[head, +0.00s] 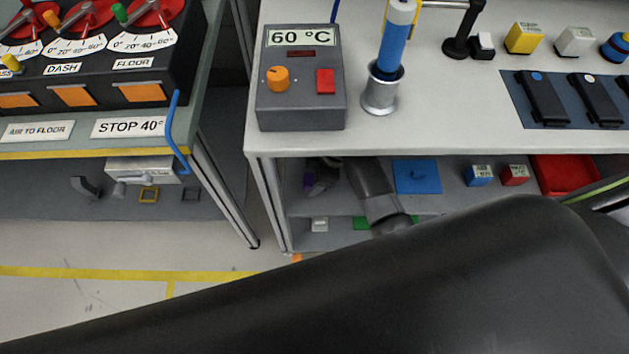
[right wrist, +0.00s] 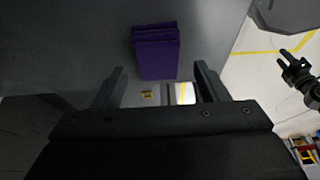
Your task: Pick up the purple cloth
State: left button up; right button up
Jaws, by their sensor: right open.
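The purple cloth (right wrist: 156,52) is a folded, layered stack lying on a grey surface, ahead of my right gripper in the right wrist view. In the head view a small part of the purple cloth (head: 309,181) shows on the shelf under the right table. My right gripper (right wrist: 161,85) is open, its two fingers apart, with the cloth beyond and roughly between them. In the head view my right gripper (head: 325,172) is small and dark beside the cloth, partly hidden. My left gripper (right wrist: 295,66) shows at the right of the wrist view, its fingers apart and empty.
The right tabletop (head: 450,135) overhangs the shelf. A blue square (head: 417,177), blue box (head: 478,176), red box (head: 514,175) and red tray (head: 565,180) sit right of my arm. A grey 60 °C box (head: 300,95) stands above on the table.

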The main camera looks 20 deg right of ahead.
jog(key=shift+w+a+f, duration=0.1)
jog(key=shift+a+f, duration=0.1)
jog(key=shift+f, duration=0.45)
jog(key=shift+c, duration=0.5)
jog(key=c, duration=1)
jog(key=shift+o, duration=0.2)
jog(key=shift+r, duration=0.8)
notch_tip(320, 180, up, 2)
jog(key=shift+r+p, duration=0.15)
jog(key=shift+p, duration=0.2)
jog(key=s+d, duration=0.5)
jog(key=s, duration=0.1)
jog(key=s+d, duration=0.6)
jog(key=shift+s+d+f, duration=0.2)
jog(key=shift+s+d, duration=0.05)
jog(key=shift+d, duration=0.05)
pick_arm(q)
jog(key=shift+s+r, duration=0.2)
pick_arm(e)
jog(key=shift+s+d, duration=0.3)
jog(key=shift+s, duration=0.05)
